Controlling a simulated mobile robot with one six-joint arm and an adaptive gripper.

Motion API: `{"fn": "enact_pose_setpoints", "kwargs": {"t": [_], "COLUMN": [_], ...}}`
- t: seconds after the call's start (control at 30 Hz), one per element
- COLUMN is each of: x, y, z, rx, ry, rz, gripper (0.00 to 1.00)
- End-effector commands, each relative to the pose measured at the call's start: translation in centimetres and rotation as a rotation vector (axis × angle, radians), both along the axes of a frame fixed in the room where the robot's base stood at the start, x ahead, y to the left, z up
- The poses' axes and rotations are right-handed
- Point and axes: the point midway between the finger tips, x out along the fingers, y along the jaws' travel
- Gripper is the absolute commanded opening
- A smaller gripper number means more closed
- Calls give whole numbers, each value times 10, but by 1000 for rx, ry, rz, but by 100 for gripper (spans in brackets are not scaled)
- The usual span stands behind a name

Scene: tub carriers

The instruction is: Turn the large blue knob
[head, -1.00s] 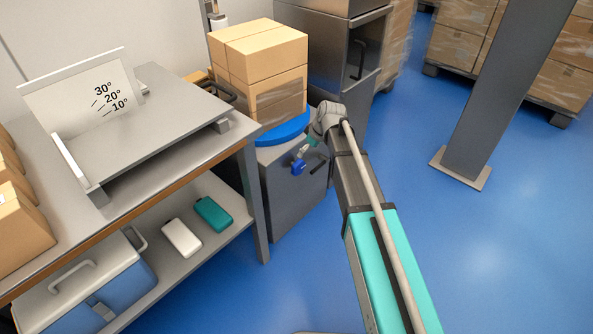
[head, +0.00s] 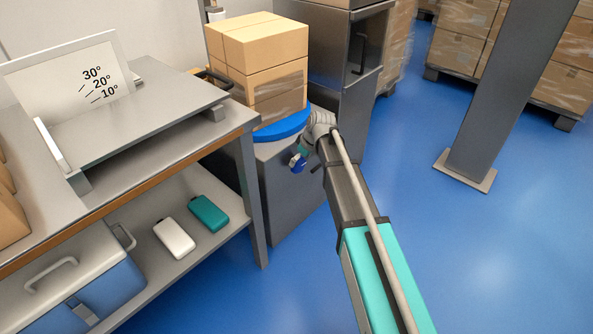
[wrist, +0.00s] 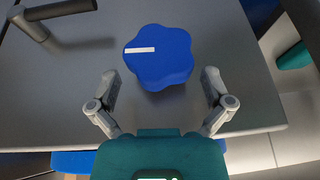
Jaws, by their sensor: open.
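The large blue knob (wrist: 160,60) is a lobed knob with a white bar mark on its face, on a grey panel. In the wrist view the mark runs from the middle to the left, nearly level. The knob also shows small in the head view (head: 297,162), on the front of a grey cabinet (head: 285,197). My gripper (wrist: 160,82) is open. Its two fingers stand to the left and right of the knob's lower part, with a gap on each side. In the head view my arm hides part of the cabinet front.
A dark bar handle (wrist: 60,10) sticks out of the panel left of the knob. Cardboard boxes (head: 262,60) stand on a blue round top (head: 283,126) above the cabinet. A workbench (head: 150,165) stands to the left. Blue floor (head: 440,240) is clear on the right.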

Motion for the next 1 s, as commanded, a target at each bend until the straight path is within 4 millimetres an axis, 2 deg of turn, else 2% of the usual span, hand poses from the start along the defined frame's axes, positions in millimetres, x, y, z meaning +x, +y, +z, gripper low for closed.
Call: {"fn": "enact_pose_setpoints", "kwargs": {"t": [0.1, 0.4, 0.93, 0.97, 1.0], "x": [2, 6, 7, 7, 7], "y": [4, 11, 13, 13, 13], "z": [-13, -31, -35, -35, -35], "rx": [0, 0, 0, 0, 0], "ry": [0, 0, 0, 0, 0], "rz": [1, 1, 1, 1, 1], "gripper": [100, 100, 100, 98, 91]}}
